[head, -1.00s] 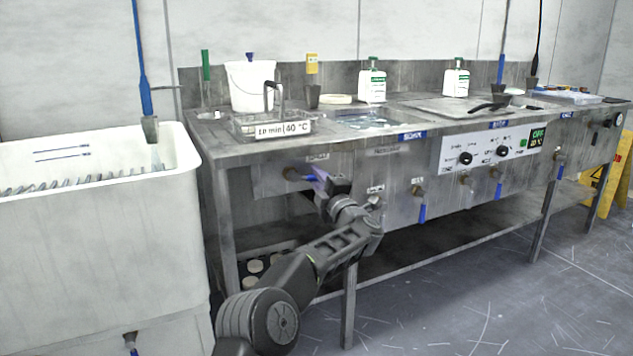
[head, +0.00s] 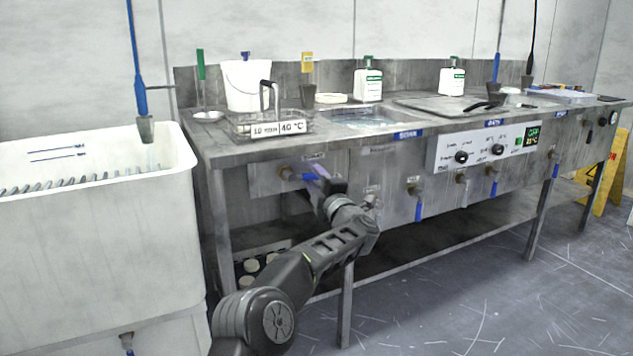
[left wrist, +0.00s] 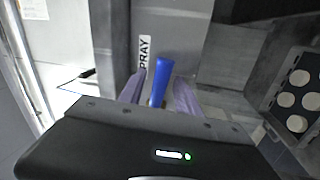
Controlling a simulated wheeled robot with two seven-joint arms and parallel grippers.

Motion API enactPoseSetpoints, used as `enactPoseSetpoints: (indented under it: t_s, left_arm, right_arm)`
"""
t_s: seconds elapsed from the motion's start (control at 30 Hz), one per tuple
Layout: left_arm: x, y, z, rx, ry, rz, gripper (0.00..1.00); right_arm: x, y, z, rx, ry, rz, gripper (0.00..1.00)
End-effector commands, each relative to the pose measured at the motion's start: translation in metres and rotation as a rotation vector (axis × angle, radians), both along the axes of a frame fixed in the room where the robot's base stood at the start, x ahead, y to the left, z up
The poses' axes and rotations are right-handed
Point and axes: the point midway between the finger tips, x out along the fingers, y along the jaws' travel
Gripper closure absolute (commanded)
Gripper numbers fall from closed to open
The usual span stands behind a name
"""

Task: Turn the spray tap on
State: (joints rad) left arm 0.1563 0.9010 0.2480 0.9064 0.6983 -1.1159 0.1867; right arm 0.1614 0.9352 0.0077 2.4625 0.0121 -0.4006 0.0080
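The spray tap (head: 287,173) is on the front panel at the left end of the steel bench, with a brass body and a blue lever (head: 309,177) pointing sideways to the right. My left gripper (head: 318,172) is at the lever in the head view. In the left wrist view the blue lever (left wrist: 162,78) stands between the two purple fingers of the left gripper (left wrist: 158,92), beside a label reading "PRAY". The fingers are apart, with a small gap seen on the lever's left side; contact is not clear. My right gripper is out of view.
A white tub (head: 95,235) stands left of the bench. A wire basket (head: 240,123) with a 40 °C sign sits above the tap. Other blue-levered taps (head: 418,208) line the panel to the right. Round pads (head: 250,266) lie on the lower shelf.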

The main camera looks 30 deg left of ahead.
Motion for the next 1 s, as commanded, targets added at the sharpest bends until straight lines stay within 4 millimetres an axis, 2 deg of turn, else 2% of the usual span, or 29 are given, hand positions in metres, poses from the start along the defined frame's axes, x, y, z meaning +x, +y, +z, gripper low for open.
enactPoseSetpoints:
  t_s: [0.27,0.6,1.0]
  left_arm:
    - [-0.013,-0.019,-0.003,0.001,0.001,-0.003,0.6]
    - [-0.04,-0.056,-0.012,0.001,0.001,-0.001,0.6]
    - [-0.044,-0.061,-0.015,0.0,0.0,0.0,0.6]
  right_arm:
    - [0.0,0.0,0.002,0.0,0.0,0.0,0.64]
    - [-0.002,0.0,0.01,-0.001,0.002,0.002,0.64]
    - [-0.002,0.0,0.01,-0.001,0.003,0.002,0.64]
